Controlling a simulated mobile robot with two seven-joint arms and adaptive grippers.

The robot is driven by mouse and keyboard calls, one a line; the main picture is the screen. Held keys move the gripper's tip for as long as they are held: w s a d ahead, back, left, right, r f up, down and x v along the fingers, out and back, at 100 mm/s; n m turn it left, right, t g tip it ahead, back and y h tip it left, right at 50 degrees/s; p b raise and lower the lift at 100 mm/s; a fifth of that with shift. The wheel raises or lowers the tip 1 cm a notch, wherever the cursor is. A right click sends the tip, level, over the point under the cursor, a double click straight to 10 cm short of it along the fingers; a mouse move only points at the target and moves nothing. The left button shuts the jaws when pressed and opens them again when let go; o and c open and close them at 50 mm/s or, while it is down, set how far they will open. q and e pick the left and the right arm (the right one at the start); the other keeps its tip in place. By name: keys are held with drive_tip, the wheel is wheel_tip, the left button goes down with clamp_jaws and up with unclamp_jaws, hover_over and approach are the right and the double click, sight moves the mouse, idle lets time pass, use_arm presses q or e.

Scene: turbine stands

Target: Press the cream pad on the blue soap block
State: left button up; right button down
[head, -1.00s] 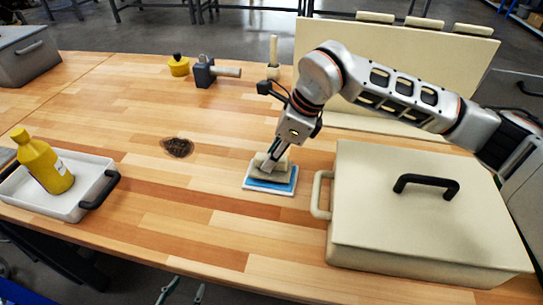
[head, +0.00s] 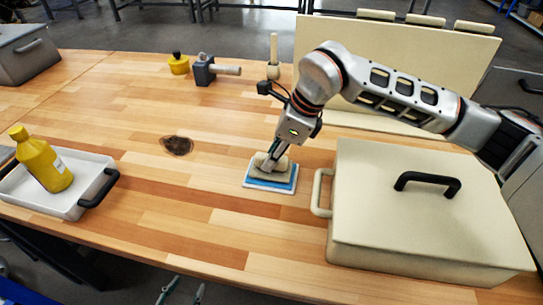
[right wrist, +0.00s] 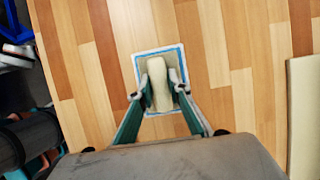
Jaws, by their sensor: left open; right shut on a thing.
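The cream pad (head: 285,172) is on the blue soap block (head: 257,183), which lies flat on a white base on the wooden table. My right gripper (head: 268,164) is shut on the raised grip of the pad from above. In the right wrist view, both fingertips (right wrist: 160,92) close on the sides of the cream grip (right wrist: 159,88). A blue border of the block (right wrist: 137,70) shows around the pad. The pad appears to rest on the block; the contact itself is hidden.
A cream case (head: 430,225) with a black handle stands close on the right. A white tray (head: 75,203) holding a yellow bottle (head: 45,162) is at the left. A dark burn mark (head: 177,146), a mallet (head: 205,70) and a yellow pot (head: 178,65) lie further back. The front middle is clear.

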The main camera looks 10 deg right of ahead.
sight(266, 156)
drive_tip(key=shift+s+f+b, duration=0.1)
drive_tip(key=shift+f+b, duration=0.2)
drive_tip(key=shift+f, duration=0.15)
idle(1.3)
drive_tip(key=shift+r, duration=0.1)
drive_tip(key=shift+r+p, duration=1.15)
drive_tip(key=shift+r, duration=1.05)
drive_tip(key=shift+r+p, duration=0.55)
drive_tip(key=shift+r, duration=0.75)
